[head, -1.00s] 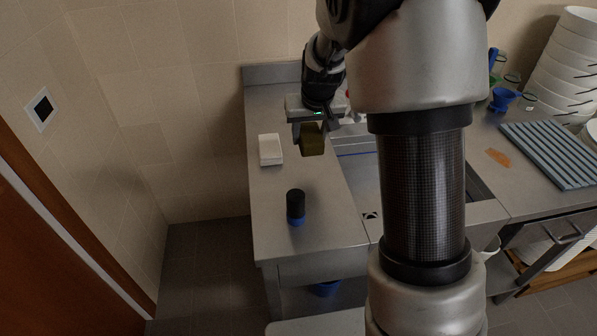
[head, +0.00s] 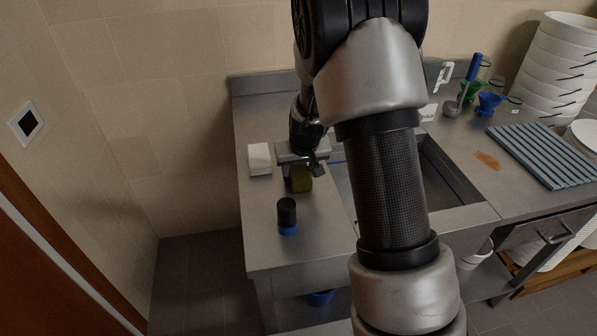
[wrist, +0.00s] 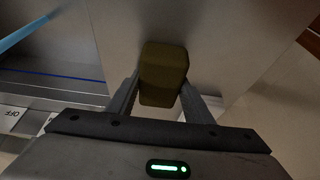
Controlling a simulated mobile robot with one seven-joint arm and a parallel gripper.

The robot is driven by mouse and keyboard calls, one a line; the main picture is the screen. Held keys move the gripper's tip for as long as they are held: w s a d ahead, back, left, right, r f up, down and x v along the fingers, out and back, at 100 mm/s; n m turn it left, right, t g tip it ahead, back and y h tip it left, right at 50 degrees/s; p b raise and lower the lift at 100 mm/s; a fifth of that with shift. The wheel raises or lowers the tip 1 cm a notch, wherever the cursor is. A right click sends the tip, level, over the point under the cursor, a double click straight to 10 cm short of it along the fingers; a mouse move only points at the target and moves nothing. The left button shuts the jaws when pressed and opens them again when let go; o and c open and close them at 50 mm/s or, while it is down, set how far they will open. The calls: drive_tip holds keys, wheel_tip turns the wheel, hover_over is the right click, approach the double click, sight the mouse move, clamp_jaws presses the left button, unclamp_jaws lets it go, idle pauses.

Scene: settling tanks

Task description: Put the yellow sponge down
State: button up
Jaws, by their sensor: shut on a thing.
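The yellow sponge (head: 300,179) looks dark olive-yellow and block-shaped. My gripper (head: 297,168) is shut on it, over the steel counter (head: 262,218) left of the sink. In the wrist view the sponge (wrist: 163,72) sits between the two fingers (wrist: 160,98), with the bare counter (wrist: 225,40) beyond it. I cannot tell whether the sponge's underside touches the counter.
A white block (head: 260,158) lies just left of my gripper. A dark bottle with a blue base (head: 287,216) stands in front of it. The sink basin (head: 445,185) is to the right, partly hidden by my arm. The counter's front left is clear.

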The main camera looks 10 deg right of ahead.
drive_tip(key=shift+f+b, duration=0.3)
drive_tip(key=o, duration=0.9)
drive_tip(key=shift+r, duration=0.1)
drive_tip(key=shift+o, duration=0.2)
drive_tip(key=shift+d, duration=0.1)
drive_tip(key=shift+r+p, duration=0.4)
drive_tip(key=s+a+r+y+p, duration=0.1)
drive_tip(key=s+r, duration=1.8)
drive_tip(key=r, duration=0.4)
drive_tip(key=s+r+t+h, duration=0.1)
drive_tip(key=s+r, duration=0.1)
drive_tip(key=s, duration=1)
drive_tip(key=shift+d, duration=0.4)
